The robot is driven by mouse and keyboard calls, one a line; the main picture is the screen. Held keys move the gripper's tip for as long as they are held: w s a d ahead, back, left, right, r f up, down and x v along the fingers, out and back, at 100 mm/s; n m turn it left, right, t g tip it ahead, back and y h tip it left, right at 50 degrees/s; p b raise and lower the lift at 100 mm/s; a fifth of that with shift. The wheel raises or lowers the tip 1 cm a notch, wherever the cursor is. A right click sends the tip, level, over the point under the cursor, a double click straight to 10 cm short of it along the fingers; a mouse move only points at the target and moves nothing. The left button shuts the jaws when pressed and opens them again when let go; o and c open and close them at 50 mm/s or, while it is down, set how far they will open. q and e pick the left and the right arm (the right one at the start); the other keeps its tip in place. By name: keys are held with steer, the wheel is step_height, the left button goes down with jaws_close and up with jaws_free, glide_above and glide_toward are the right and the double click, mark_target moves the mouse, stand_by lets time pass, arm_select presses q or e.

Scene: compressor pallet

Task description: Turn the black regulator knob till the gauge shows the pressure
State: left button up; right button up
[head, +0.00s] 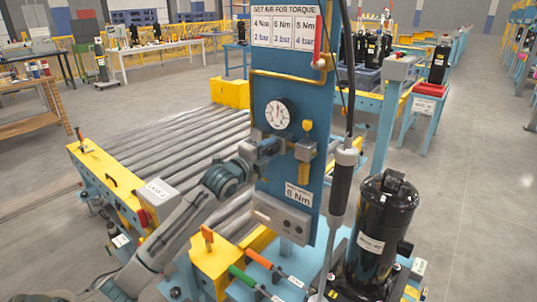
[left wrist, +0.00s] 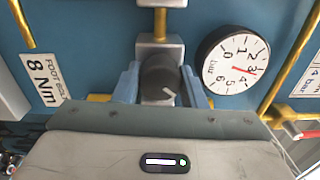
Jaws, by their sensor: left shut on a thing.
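The black regulator knob (left wrist: 160,75) sits between the two blue fingers of my left gripper (left wrist: 158,88) in the left wrist view. The gripper is shut on it, and a pale line shows on the knob's face. In the head view my left gripper (head: 265,149) is at the blue panel (head: 264,88) and hides the knob. The round white gauge (head: 278,114) is just above it, and also shows in the left wrist view (left wrist: 234,62). Its red needle appears near 3 bar; the exact reading is unclear. My right gripper is out of view.
A torque sign (head: 287,29) tops the panel. A lower card (head: 298,197) looks like 8 Nm in the wrist view. A hanging black-handled tool (head: 341,190) and black compressor (head: 378,235) stand right. Orange and green handles (head: 258,258) lie below; rollers (head: 190,145) are behind my arm.

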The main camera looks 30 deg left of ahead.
arm_select(q)
steer(key=shift+m, duration=0.6)
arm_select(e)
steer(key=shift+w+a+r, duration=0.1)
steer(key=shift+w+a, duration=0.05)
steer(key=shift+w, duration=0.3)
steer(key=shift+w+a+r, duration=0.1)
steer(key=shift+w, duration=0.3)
arm_select(q)
steer(key=shift+f, duration=0.1)
steer(key=o, duration=1)
steer(key=shift+s, duration=0.15)
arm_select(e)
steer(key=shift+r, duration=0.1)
arm_select(q)
steer(key=shift+s, duration=0.25)
steer(key=shift+s+a+p, duration=0.1)
steer(key=shift+s+p, duration=0.2)
steer(key=shift+s, duration=0.8)
steer(key=p, duration=0.1)
glide_toward(268, 151)
steer(key=shift+s, duration=0.25)
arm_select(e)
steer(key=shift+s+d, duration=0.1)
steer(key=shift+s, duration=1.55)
